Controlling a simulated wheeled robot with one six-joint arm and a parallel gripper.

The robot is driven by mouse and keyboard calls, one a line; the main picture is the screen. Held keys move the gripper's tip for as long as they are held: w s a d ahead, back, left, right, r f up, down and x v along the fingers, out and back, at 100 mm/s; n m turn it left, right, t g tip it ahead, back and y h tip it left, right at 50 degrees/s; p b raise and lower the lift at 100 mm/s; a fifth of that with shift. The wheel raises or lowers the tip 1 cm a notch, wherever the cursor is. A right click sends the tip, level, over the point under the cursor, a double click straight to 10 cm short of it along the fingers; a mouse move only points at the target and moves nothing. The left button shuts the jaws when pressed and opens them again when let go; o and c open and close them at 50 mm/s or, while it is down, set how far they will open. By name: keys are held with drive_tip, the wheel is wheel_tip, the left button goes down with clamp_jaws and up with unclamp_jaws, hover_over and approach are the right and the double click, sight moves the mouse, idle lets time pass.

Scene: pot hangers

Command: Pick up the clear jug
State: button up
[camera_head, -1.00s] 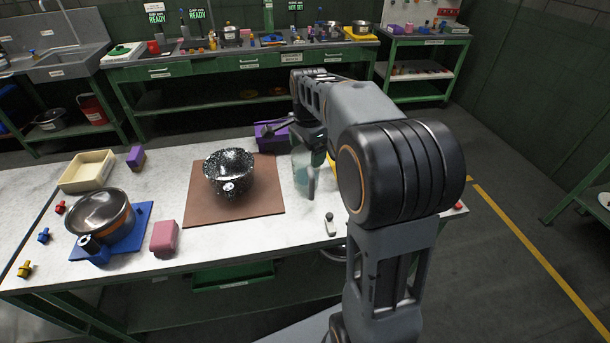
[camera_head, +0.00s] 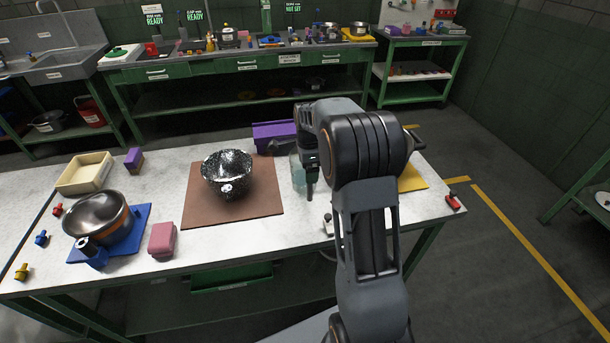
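The clear jug (camera_head: 297,176) stands on the table just right of the brown mat. It is pale and see-through, and my arm and gripper hide most of its right side. My gripper (camera_head: 310,192) points down in front of the jug or at its right side. It overlaps the jug in this view, and I cannot tell if it touches it. The fingers are dark and small, and I cannot tell whether they are open or shut.
A speckled black bowl (camera_head: 228,176) sits on the brown mat (camera_head: 262,200). A purple box (camera_head: 272,132) stands behind the jug. A yellow mat (camera_head: 411,180) lies right of my arm. At left are a pan (camera_head: 98,214), a cream tray (camera_head: 84,173) and a pink block (camera_head: 162,239).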

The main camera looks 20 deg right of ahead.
drive_tip(key=shift+d+f+p, duration=0.1)
drive_tip(key=shift+f+p, duration=0.25)
drive_tip(key=shift+f, duration=2.15)
drive_tip(key=shift+c, duration=0.4)
drive_tip(key=c, duration=1.1)
drive_tip(key=shift+w+r, duration=0.1)
